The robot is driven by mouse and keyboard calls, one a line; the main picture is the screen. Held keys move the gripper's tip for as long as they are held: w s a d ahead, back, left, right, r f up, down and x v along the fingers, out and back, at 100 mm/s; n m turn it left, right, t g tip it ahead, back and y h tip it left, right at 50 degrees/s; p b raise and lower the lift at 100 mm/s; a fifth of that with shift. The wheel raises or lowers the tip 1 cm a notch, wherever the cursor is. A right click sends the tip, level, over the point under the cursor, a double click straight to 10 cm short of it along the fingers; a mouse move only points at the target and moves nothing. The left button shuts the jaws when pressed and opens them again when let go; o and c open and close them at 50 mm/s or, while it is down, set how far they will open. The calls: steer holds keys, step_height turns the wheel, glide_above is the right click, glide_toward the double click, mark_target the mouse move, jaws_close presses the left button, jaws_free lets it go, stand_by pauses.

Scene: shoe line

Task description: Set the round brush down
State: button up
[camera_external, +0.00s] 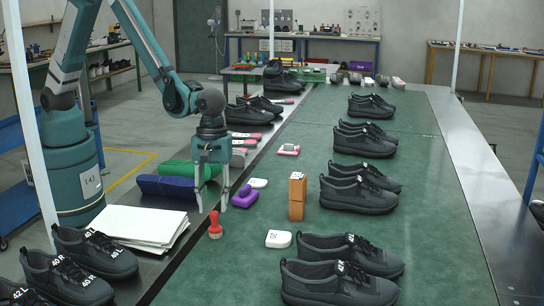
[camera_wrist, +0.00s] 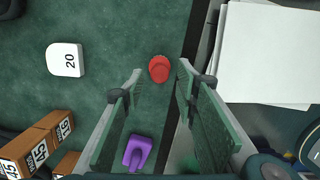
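A small red upright piece with a knob top and round base (camera_external: 215,226), which looks like the round brush, stands on the green mat (camera_external: 245,268) close to its left edge. In the wrist view the same red piece (camera_wrist: 159,68) shows from above, between the fingertips in the picture. My gripper (camera_external: 211,209) points down over it with its fingers apart. In the wrist view my gripper (camera_wrist: 160,75) is open, and a gap shows on both sides of the red piece. I see no finger touching it.
A purple brush-like piece (camera_external: 243,197) lies just behind my gripper. A white paper stack (camera_external: 133,228) and green and blue rolls (camera_external: 165,187) lie left. Several dark shoes (camera_external: 338,283) line the mat.

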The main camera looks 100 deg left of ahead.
step_height(320, 180, up, 7)
steer(key=shift+a+f, duration=0.15)
steer(key=shift+a, duration=0.3)
steer(key=shift+s, duration=0.1)
stand_by(0.5)
steer(key=s+a+r+m+t, duration=0.2)
steer(key=s+a+r+m, duration=0.3)
steer(key=r, duration=0.4)
steer(key=s+a+r+m+t, duration=0.1)
steer(key=s+a+r+m, duration=0.3)
steer(key=s+r, duration=0.45)
steer(key=s+a+r+m+t, duration=0.1)
steer(key=s+a+r+m, duration=0.1)
steer(key=s, duration=0.4)
steer(key=s+a+r+m+t+y, duration=0.1)
steer(key=s+a+r+m, duration=0.1)
steer(key=s+m, duration=0.3)
steer(key=s+a+r+m+t, duration=0.2)
steer(key=s+a+m, duration=0.1)
steer(key=s, duration=0.5)
steer(key=shift+s+a+m, duration=0.25)
steer(key=shift+a+m, duration=0.15)
steer(key=shift+a, duration=0.4)
